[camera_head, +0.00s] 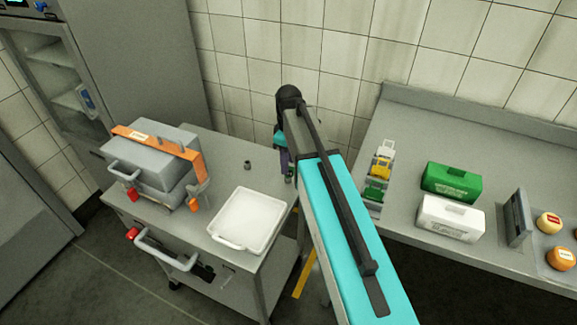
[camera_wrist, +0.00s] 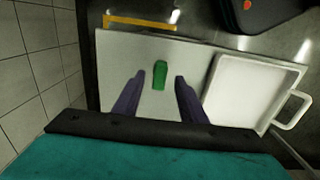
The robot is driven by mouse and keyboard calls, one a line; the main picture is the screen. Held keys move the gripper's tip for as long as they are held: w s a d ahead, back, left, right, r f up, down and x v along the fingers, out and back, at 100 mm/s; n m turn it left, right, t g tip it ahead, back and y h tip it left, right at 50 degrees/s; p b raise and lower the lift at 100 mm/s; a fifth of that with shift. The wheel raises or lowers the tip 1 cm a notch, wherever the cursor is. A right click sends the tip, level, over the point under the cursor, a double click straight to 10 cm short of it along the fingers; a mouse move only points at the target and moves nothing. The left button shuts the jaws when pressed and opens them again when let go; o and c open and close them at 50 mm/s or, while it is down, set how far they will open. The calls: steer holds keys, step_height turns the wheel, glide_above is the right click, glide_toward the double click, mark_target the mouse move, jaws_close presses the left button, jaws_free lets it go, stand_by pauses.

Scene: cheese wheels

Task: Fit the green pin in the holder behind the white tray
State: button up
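The green pin (camera_head: 289,178) is at the right side of the grey cart top, just right of the white tray (camera_head: 214,232). In the wrist view the green pin (camera_wrist: 160,75) is between the tips of my gripper (camera_wrist: 158,88), with a gap on each side. My purple fingers are apart and hold nothing. I cannot tell whether the pin stands or leans. A small dark holder (camera_head: 247,165) is on the cart behind the tray; it is not in the wrist view. The tray also shows in the wrist view (camera_wrist: 212,100), to the right of the pin. My arm partly hides the gripper in the head view.
A grey case (camera_head: 150,162) with an orange strap stands on the cart's left. On the right counter (camera_head: 400,207) are a rack of coloured items (camera_head: 378,172), green (camera_head: 450,182) and white (camera_head: 450,217) boxes and cheese wheels (camera_head: 548,223). The cart top around the holder is clear.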

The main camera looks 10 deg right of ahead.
step_height(320, 180, up, 11)
steer(key=b, duration=0.2)
stand_by(0.5)
steer(key=shift+s, duration=0.1)
stand_by(0.8)
